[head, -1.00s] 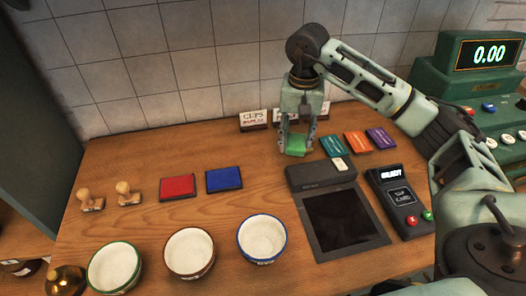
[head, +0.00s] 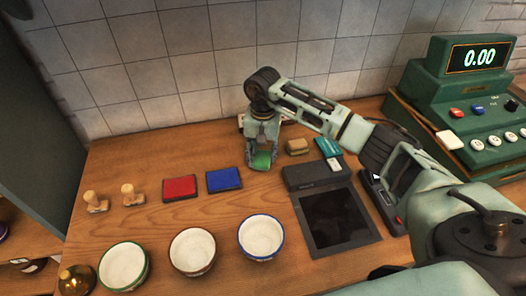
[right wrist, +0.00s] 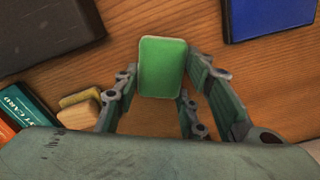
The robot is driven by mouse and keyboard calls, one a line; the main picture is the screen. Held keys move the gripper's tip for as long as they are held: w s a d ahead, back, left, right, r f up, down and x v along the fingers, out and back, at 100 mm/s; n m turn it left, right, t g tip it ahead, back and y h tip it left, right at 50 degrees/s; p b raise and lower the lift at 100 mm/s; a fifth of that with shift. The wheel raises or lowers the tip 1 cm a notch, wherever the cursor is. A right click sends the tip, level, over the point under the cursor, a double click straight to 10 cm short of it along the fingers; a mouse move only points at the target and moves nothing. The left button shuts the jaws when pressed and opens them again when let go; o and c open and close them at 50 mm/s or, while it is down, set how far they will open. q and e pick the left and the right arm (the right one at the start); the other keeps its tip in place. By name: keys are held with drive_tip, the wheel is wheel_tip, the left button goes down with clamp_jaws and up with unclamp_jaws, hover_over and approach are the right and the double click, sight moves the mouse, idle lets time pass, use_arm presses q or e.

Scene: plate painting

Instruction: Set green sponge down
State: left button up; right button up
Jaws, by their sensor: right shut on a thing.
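The green sponge (head: 262,159) is between the fingers of my right gripper (head: 261,163), above the wooden counter at the back, right of the blue pad. In the right wrist view, the green sponge (right wrist: 163,68) shows its flat green face, with fingers of the right gripper (right wrist: 163,85) on either side. The gripper is shut on the sponge. I cannot tell whether the sponge touches the wood. My left gripper is not in view.
A blue pad (head: 224,180) and a red pad (head: 180,188) lie left of the gripper. A tan block (head: 298,147) and a teal card (head: 327,147) are to its right. A dark terminal (head: 336,217) and bowls (head: 262,236) are nearer.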

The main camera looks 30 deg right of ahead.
sight(263, 155)
drive_tip(key=shift+f, duration=0.1)
drive_tip(key=o, duration=1)
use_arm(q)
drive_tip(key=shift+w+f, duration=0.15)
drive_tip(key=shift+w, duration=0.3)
use_arm(e)
drive_tip(key=shift+o, duration=0.5)
drive_tip(key=shift+r, duration=0.25)
drive_tip(key=shift+w+r+b, duration=0.1)
drive_tip(key=shift+r+b, duration=0.2)
use_arm(q)
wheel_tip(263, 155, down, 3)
drive_tip(key=b, duration=0.3)
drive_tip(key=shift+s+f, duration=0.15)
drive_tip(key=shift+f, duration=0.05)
use_arm(e)
wheel_tip(263, 155, up, 11)
drive_tip(key=shift+r, duration=0.1)
